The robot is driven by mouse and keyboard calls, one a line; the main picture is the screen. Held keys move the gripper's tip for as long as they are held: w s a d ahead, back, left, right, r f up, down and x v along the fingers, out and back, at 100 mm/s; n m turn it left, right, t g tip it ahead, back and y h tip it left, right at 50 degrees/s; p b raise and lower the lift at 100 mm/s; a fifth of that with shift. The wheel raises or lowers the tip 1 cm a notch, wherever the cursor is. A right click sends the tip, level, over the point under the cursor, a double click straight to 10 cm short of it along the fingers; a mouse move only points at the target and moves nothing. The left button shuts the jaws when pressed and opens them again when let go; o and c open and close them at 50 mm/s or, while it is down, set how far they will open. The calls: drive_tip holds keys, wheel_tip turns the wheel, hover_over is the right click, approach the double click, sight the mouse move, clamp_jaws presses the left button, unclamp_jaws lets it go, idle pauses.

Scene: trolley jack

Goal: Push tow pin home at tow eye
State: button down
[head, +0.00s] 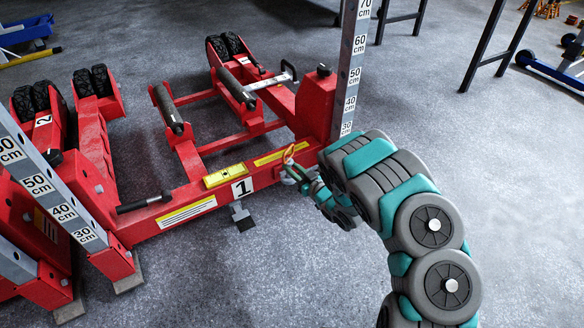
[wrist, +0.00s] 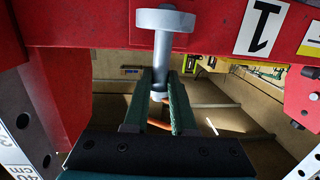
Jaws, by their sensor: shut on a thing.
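The grey tow pin (wrist: 159,82) stands between my gripper's fingers (wrist: 160,98) in the wrist view, in line with a grey stem. The stem runs up to a round grey disc (wrist: 165,18), apparently the tow eye fitting, against the red beam. I cannot tell how far the pin sits in it. An orange cord (wrist: 160,124) hangs by the fingers; its loop also shows in the head view (head: 289,152). My gripper (head: 297,174) is shut on the pin at the beam's right end, beside the number 1 plate. The contact is mostly hidden there.
The red lift frame (head: 187,193) bears the number 1 plate (head: 242,188) and a yellow level (head: 226,175). A measuring post (head: 350,75) rises just behind my arm. A second red unit (head: 92,140) stands left.

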sight(292, 180)
drive_tip(key=shift+f+b, duration=1.15)
drive_tip(key=shift+f, duration=1.15)
drive_tip(key=c, duration=0.7)
unclamp_jaws()
drive_tip(key=shift+f, duration=0.1)
drive_tip(key=shift+o, duration=0.2)
drive_tip(key=shift+s+f, duration=0.1)
drive_tip(key=p+v, duration=0.1)
drive_tip(key=v, duration=0.6)
drive_tip(key=shift+s+d, duration=0.2)
drive_tip(key=shift+d, duration=0.1)
